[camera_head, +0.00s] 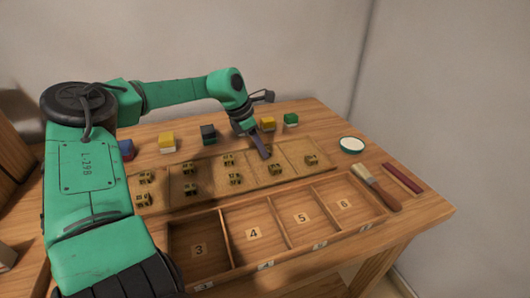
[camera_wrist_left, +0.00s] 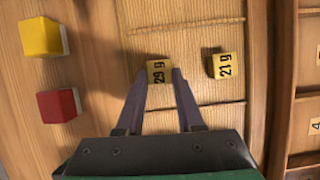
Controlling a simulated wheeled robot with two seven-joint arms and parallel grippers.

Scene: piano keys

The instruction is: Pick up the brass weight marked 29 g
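The brass weight marked 29 g (camera_wrist_left: 159,71) is a small yellow block with dark print, between the fingers of my left gripper (camera_wrist_left: 160,76) in the left wrist view. The two fingers sit against its sides with no clear gap. It looks about as large as the weight marked 21 g (camera_wrist_left: 225,65) to its right, so any lift is slight or none. In the head view, my left gripper (camera_head: 265,154) reaches down into the shallow wooden tray (camera_head: 205,189), and its fingers hide the 29 g weight. My right gripper is not in view.
A numbered compartment box (camera_head: 228,237) stands in front. Coloured blocks, one yellow (camera_head: 167,141), line the back. A brush (camera_head: 376,187) and a round white-topped dish (camera_head: 351,145) are at right.

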